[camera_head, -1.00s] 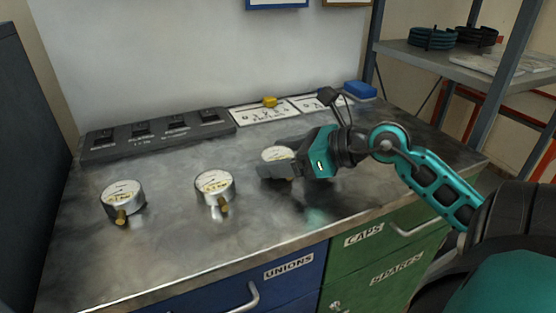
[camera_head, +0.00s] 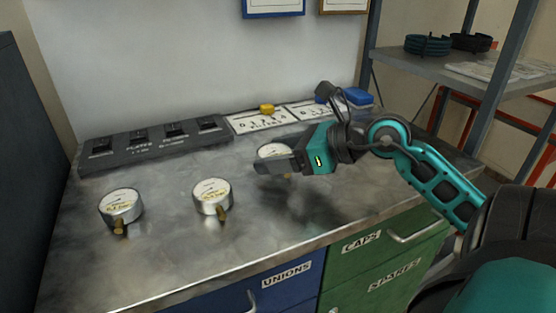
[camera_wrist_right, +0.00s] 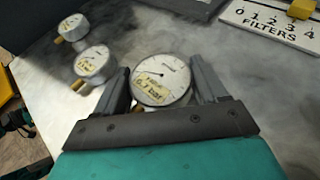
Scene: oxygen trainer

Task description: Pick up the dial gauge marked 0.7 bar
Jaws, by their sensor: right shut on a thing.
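The dial gauge marked 0.7 bar (camera_wrist_right: 161,80) sits between the two fingers of my right gripper (camera_wrist_right: 165,88) in the right wrist view. Its white face and yellow label show. In the head view the same gauge (camera_head: 272,150) is partly hidden by my right gripper (camera_head: 274,164), which is shut on it. Whether it is clear of the bench top is hard to tell. Two other gauges stand on the bench: one in the middle (camera_head: 212,196) and one at the left (camera_head: 120,206). My left gripper is not in view.
The metal bench top (camera_head: 170,255) is bare at the front. A dark switch block (camera_head: 155,146) lies along the back, beside number strips (camera_head: 262,121) with a yellow slider (camera_head: 267,109). A blue block (camera_head: 357,96) is at the back right, and a grey shelf rack (camera_head: 450,65) stands beyond.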

